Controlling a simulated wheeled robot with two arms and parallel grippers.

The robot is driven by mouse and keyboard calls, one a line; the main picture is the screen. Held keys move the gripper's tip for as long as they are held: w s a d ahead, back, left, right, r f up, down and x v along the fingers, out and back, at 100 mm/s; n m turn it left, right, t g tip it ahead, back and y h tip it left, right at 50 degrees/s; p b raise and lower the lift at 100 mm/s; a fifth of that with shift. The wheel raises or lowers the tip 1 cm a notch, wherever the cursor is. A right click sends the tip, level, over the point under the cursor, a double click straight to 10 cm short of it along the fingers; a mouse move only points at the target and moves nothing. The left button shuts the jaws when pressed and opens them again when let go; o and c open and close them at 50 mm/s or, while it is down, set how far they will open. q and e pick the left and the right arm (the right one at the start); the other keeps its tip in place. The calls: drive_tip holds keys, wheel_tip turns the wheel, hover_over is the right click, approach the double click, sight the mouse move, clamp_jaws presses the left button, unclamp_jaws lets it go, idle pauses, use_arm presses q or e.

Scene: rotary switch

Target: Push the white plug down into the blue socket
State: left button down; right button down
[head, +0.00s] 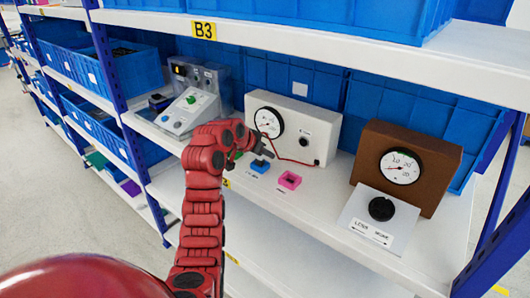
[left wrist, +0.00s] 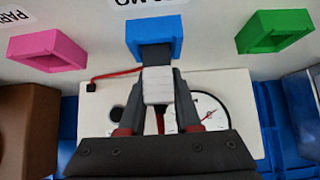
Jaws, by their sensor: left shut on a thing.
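The white plug (left wrist: 158,88) with a dark end is between the fingers of my left gripper (left wrist: 160,112), which is shut on it, in the left wrist view. The plug's dark end overlaps the opening of the blue socket (left wrist: 153,25); I cannot tell how deep it sits. In the head view the blue socket (head: 260,166) is on the shelf just below my left gripper (head: 265,150), in front of the white meter box (head: 292,128). The plug is mostly hidden there. My right gripper is not in view.
A pink socket (head: 290,180) is right of the blue one; a green socket (left wrist: 274,32) is on the other side. A red wire (head: 293,160) runs to the white box. A brown meter box (head: 405,165) and a knob panel (head: 380,215) stand at right.

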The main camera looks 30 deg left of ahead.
use_arm(q)
drive_tip(key=shift+f+b, duration=0.45)
drive_tip(key=shift+f, duration=0.35)
drive_tip(key=c, duration=0.5)
unclamp_jaws()
drive_tip(key=b+v, duration=0.1)
drive_tip(key=v, duration=0.5)
drive_tip(key=shift+a+b, duration=0.15)
drive_tip(key=shift+b, duration=0.2)
drive_tip(key=p+v, duration=0.4)
drive_tip(key=v, duration=0.7)
drive_tip(key=shift+s+r, duration=0.1)
drive_tip(key=shift+s, duration=0.1)
